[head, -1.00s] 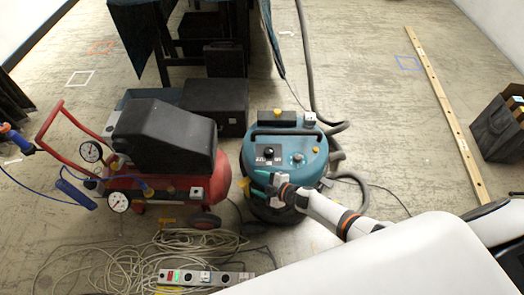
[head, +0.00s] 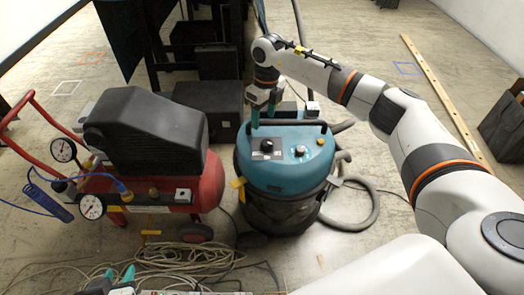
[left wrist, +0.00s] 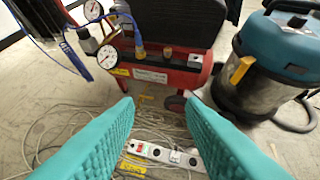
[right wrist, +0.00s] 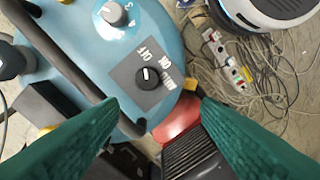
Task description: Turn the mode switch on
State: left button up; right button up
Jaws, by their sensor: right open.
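The mode switch is a round black knob (head: 267,145) on a dark panel on top of the teal vacuum (head: 300,172). In the right wrist view the knob (right wrist: 147,77) shows a short white mark, with OFF and ON lettering beside it. My right gripper (head: 263,112) is open and empty above the vacuum's top, by its black handle, pointing down. In the right wrist view its fingertips (right wrist: 157,106) are apart, and the knob appears just beyond the gap between them, not touched. My left gripper (head: 122,277) is open and empty low at the left, fingers apart (left wrist: 160,108).
A red compressor (head: 207,180) with gauges stands left of the vacuum. A grey dial (right wrist: 114,14) sits near the knob. Tangled cables (head: 185,258) and a power strip (left wrist: 160,153) lie in front. A hose (head: 352,215) curls at the right, where floor is open.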

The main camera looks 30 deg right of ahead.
jog(key=d, duration=0.1)
jog(key=b, duration=0.2)
send_over(267, 142)
jog(key=shift+h, duration=0.4)
notch_tip(267, 142, down, 5)
jog(key=shift+f, duration=0.1)
notch_tip(267, 142, down, 5)
jog(key=shift+f+b, duration=0.2)
jog(key=shift+b, duration=0.35)
pick_arm(q)
jog(key=w+d+r+t+h, duration=0.1)
jog(key=w+r+t, duration=0.1)
jog(key=r+t, duration=0.2)
jog(key=w+d+r+t+h, duration=0.1)
jog(key=w+d+r+t, duration=0.1)
jog(key=r+t, duration=0.3)
jog(key=shift+w+r+h, duration=0.4)
jog(key=shift+r, duration=1.3)
pick_arm(e)
jog(key=shift+f, duration=0.35)
jog(key=shift+c, duration=0.6)
jog(key=c, duration=0.9)
